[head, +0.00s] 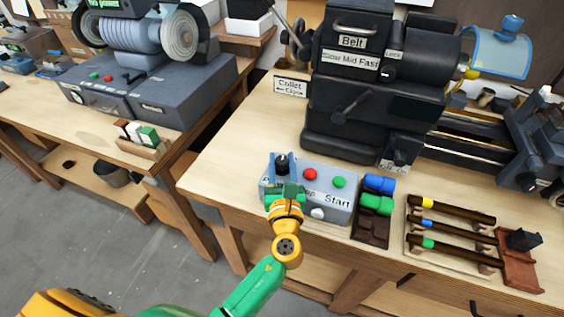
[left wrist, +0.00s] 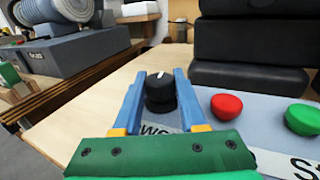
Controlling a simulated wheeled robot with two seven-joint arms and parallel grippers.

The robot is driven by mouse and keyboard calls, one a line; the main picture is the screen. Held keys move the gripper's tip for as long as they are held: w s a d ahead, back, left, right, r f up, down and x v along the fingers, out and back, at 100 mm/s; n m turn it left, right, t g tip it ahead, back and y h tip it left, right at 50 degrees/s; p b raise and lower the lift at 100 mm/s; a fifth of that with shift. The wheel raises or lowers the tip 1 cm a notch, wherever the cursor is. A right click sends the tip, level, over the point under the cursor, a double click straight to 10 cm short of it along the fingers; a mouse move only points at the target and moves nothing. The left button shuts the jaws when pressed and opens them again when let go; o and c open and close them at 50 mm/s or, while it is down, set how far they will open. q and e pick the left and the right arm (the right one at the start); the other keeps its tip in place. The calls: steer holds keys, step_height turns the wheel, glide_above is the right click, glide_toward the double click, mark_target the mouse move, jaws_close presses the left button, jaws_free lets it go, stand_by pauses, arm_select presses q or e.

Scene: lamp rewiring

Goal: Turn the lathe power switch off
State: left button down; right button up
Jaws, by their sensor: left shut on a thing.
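The grey control box (head: 335,204) stands at the front of the lathe bench and carries a black rotary knob (head: 281,163), a red button (head: 310,174), a green button (head: 339,182) and a "Start" label. In the left wrist view the black knob (left wrist: 160,94) has a white pointer mark on top, pointing away and slightly right. My left gripper (head: 282,170) is over the box's left end, its blue fingers closed on either side of the knob. The label under the knob is mostly hidden by the gripper. My right gripper is not in view.
The black lathe (head: 360,95) stands behind the box. Blue and green pieces in a brown holder (head: 371,229) are just right of it, then a rack of dark rods (head: 450,222). A separate bench with a grinder (head: 140,45) is at left, with a gap between benches.

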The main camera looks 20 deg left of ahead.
mark_target(282, 169)
arm_select(q)
steer(key=shift+c, duration=2.3)
jaws_free()
steer(key=b+v, duration=0.1)
steer(key=v, duration=0.5)
steer(key=shift+s+d+f, duration=0.1)
steer(key=shift+s+f, duration=0.05)
steer(key=shift+s+d, duration=0.15)
steer(key=shift+s, duration=0.2)
steer(key=shift+w, duration=0.1)
